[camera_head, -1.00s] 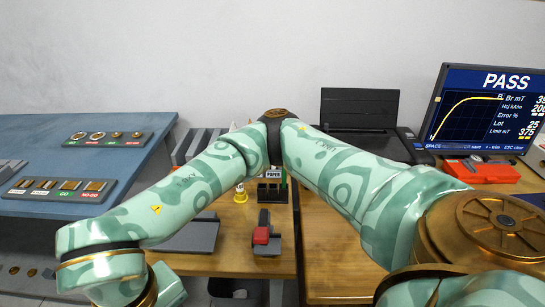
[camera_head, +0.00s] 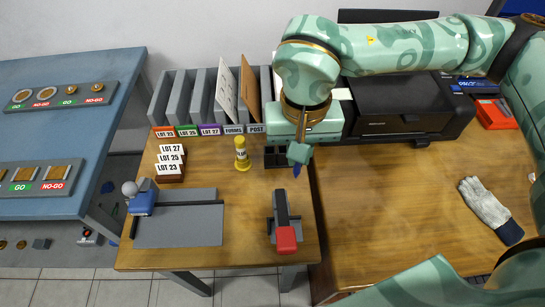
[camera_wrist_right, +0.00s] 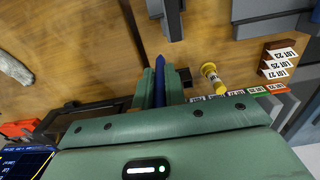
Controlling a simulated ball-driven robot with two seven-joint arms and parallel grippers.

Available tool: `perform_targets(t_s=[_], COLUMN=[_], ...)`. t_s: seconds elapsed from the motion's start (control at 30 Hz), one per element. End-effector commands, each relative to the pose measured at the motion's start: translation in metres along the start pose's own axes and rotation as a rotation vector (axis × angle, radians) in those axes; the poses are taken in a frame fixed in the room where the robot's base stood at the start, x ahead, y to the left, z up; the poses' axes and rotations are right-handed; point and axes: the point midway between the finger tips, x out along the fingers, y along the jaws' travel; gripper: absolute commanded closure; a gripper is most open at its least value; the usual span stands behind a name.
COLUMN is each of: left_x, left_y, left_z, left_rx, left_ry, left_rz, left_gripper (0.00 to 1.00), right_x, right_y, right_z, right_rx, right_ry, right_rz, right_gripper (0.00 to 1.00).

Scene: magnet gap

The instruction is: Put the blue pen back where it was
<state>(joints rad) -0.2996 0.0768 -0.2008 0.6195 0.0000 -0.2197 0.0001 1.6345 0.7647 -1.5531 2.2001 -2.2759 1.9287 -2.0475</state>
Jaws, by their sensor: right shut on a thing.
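The blue pen (camera_head: 297,170) is in my right gripper (camera_head: 300,152), its tip pointing down. The pen (camera_wrist_right: 159,72) also shows between the two fingers (camera_wrist_right: 159,88) in the right wrist view. The gripper is shut on it, just right of the black desk holder (camera_head: 276,157) in the head view. The holder has open compartments and is partly hidden by the gripper. I cannot tell how high the pen tip is above the table. My left gripper is not in view.
A yellow bottle (camera_head: 242,155) stands left of the holder. Grey file slots (camera_head: 200,95) are behind it. A red-and-black stapler (camera_head: 284,225) lies in front. A black printer (camera_head: 400,110) is to the right, and a glove (camera_head: 488,208) lies on the wooden table.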

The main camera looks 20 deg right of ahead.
Motion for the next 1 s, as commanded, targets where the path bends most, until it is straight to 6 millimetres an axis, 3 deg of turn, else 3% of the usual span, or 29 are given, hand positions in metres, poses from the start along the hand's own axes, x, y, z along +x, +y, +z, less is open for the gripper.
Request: perform_targets(t_s=[0.1, 0.2, 0.6, 0.77, 1.0], left_x=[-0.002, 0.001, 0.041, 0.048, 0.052], left_y=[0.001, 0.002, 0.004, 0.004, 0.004], left_z=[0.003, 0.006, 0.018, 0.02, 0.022], left_rx=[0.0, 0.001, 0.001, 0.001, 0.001], left_ry=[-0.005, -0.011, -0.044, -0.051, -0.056], left_rz=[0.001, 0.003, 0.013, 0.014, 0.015], left_gripper=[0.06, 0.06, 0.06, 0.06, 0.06], right_x=[-0.011, -0.009, 0.054, 0.071, 0.08], right_y=[0.031, 0.036, -0.026, -0.037, -0.043], right_z=[-0.016, -0.027, -0.103, -0.117, -0.124], right_rx=[0.114, 0.152, 0.155, 0.154, 0.155], right_ry=[0.002, 0.0, -0.009, -0.005, -0.002], right_rz=[-0.007, -0.01, -0.008, -0.009, -0.01], right_gripper=[1.0, 1.0, 1.0, 1.0, 1.0])
